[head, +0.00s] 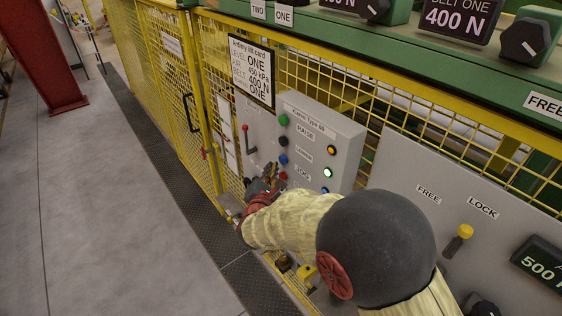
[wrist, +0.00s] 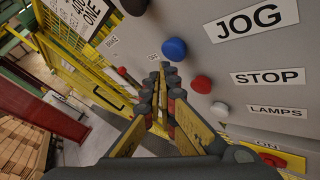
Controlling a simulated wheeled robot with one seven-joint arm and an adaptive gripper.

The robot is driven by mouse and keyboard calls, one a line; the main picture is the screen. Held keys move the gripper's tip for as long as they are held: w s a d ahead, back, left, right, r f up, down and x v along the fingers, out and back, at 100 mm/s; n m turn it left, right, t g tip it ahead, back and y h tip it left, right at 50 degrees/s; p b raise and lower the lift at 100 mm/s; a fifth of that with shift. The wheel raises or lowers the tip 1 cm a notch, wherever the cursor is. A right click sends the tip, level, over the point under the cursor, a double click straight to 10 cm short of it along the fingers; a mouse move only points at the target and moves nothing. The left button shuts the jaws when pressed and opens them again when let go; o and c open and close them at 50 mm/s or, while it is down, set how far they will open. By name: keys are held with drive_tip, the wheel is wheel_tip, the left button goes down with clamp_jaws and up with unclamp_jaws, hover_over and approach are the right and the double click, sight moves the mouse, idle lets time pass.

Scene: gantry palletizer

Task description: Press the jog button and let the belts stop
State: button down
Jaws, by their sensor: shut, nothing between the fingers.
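The grey control box (head: 345,135) stands on the yellow mesh fence, with a column of green, black, blue and red buttons. The blue jog button (head: 283,159) lies beside the JOG label, and it also shows in the wrist view (wrist: 174,49). The red stop button (head: 283,176) is below it and shows in the wrist view (wrist: 201,84). My gripper (head: 271,169) is shut and empty, its fingertips (wrist: 166,68) close to the blue button. I cannot tell whether they touch it. The belts cannot be made out clearly.
A green lamp (head: 328,173) on the box is lit. A red-knobbed lever (head: 246,140) stands left of the buttons. A yellow-knobbed lever (head: 460,238) is on the FREE/LOCK panel at right. The yellow fence (head: 150,80) runs along the left, with open grey floor (head: 90,190) beside it.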

drive_tip(key=shift+w+d+b, duration=0.1)
drive_tip(key=shift+d+b, duration=0.05)
drive_tip(key=shift+b, duration=0.15)
idle(0.4)
drive_tip(key=shift+w+d+b, duration=0.15)
drive_tip(key=shift+d+b, duration=0.05)
drive_tip(key=shift+b, duration=0.1)
drive_tip(key=shift+w+d+b, duration=0.3)
drive_tip(key=shift+d+b, duration=0.15)
idle(0.8)
drive_tip(key=shift+s+a, duration=0.1)
drive_tip(key=shift+a, duration=0.05)
drive_tip(key=shift+s+a, duration=0.45)
drive_tip(key=shift+a, duration=0.15)
idle(0.3)
drive_tip(key=s+a, duration=0.2)
drive_tip(key=a+b, duration=0.1)
drive_tip(key=a, duration=0.1)
drive_tip(key=shift+s+a, duration=0.1)
drive_tip(key=shift+s, duration=0.3)
idle(0.6)
